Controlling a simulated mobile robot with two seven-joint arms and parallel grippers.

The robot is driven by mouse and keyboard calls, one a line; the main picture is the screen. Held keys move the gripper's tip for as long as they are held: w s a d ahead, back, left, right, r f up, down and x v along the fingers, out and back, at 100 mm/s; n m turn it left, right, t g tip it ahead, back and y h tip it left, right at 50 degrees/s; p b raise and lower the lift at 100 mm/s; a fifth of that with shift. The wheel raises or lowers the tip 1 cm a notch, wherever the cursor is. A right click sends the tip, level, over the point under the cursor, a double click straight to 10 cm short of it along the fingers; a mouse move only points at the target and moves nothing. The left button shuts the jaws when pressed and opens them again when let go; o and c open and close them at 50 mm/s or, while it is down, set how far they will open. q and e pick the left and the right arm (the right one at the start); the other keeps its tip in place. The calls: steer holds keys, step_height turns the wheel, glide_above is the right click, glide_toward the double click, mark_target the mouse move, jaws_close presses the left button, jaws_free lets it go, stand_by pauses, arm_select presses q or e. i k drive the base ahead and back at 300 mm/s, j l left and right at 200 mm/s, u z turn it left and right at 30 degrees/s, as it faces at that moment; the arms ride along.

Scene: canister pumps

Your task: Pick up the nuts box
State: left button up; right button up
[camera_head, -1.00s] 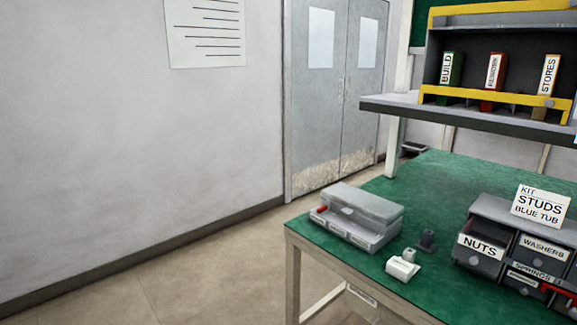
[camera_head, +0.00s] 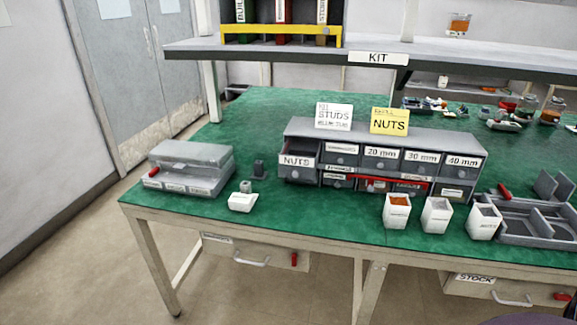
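A grey drawer box labelled NUTS (camera_head: 297,162) is at the top left of a small grey drawer cabinet (camera_head: 450,143) on the green bench; it looks pulled slightly forward. A yellow card reading NUTS (camera_head: 390,121) stands on top of the cabinet. In front of the cabinet stand three small white open boxes: one with orange contents (camera_head: 397,212), a middle one (camera_head: 436,217) and a right one (camera_head: 484,222). Their small labels are not readable. Neither of my grippers is in view.
A grey lidded case (camera_head: 190,165) and a small white block (camera_head: 242,202) are left of the cabinet. A divided grey tray (camera_head: 535,225) is at the right. A shelf (camera_head: 450,58) spans the back. Bare green bench (camera_head: 320,220) lies in front of the cabinet.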

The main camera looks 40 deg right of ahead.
mark_target(482, 222)
steer(key=z, duration=2.35)
